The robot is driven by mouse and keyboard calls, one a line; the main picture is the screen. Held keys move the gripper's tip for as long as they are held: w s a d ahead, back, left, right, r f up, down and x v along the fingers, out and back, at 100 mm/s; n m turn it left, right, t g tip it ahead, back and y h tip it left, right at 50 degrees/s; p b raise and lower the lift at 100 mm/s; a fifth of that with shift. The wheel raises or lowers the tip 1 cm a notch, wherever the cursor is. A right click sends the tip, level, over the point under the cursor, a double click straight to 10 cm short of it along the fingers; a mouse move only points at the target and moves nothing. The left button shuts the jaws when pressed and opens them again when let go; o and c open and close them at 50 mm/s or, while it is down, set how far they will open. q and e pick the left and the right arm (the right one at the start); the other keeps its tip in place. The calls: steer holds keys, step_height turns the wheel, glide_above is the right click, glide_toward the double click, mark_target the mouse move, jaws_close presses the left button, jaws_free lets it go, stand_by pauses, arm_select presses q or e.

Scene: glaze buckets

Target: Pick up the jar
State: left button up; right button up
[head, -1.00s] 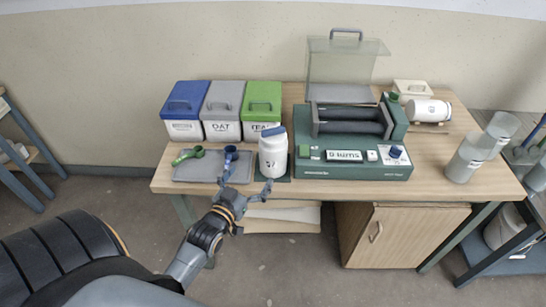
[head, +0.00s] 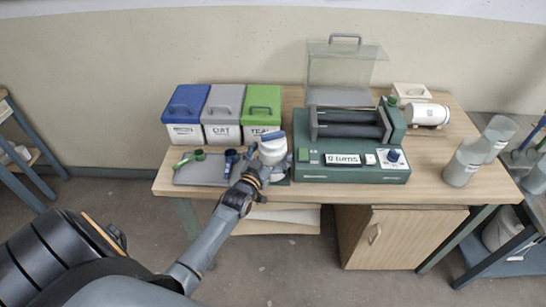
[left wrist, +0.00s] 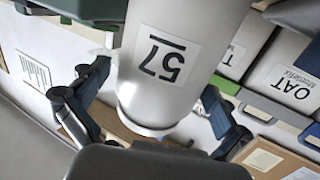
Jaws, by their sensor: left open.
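The jar (head: 273,147) is white with a blue lid and stands on the table between the scoop tray and the green machine. In the left wrist view the jar (left wrist: 178,70) appears upside down, with a label "57". My left gripper (left wrist: 150,118) is open, with one finger on each side of the jar; I cannot tell whether either finger touches it. In the head view my left gripper (head: 262,164) is at the jar and hides its lower part. My right gripper is not in view.
Blue, grey and green lidded buckets (head: 222,132) stand behind a grey tray (head: 190,182) with scoops. The green machine (head: 350,172) stands close to the jar's right. Another white jar (head: 430,114) lies at the back right. Clear cylinders (head: 462,166) stand at the right edge.

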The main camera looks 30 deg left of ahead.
arm_select(q)
steer(key=shift+w+a, duration=0.1)
steer(key=shift+w, duration=0.4)
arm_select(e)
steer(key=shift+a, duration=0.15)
arm_select(q)
steer(key=shift+s, duration=0.1)
steer(key=c, duration=1.4)
steer(key=shift+r, duration=0.2)
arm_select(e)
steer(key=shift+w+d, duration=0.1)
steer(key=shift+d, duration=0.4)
arm_select(q)
steer(key=shift+r, duration=0.1)
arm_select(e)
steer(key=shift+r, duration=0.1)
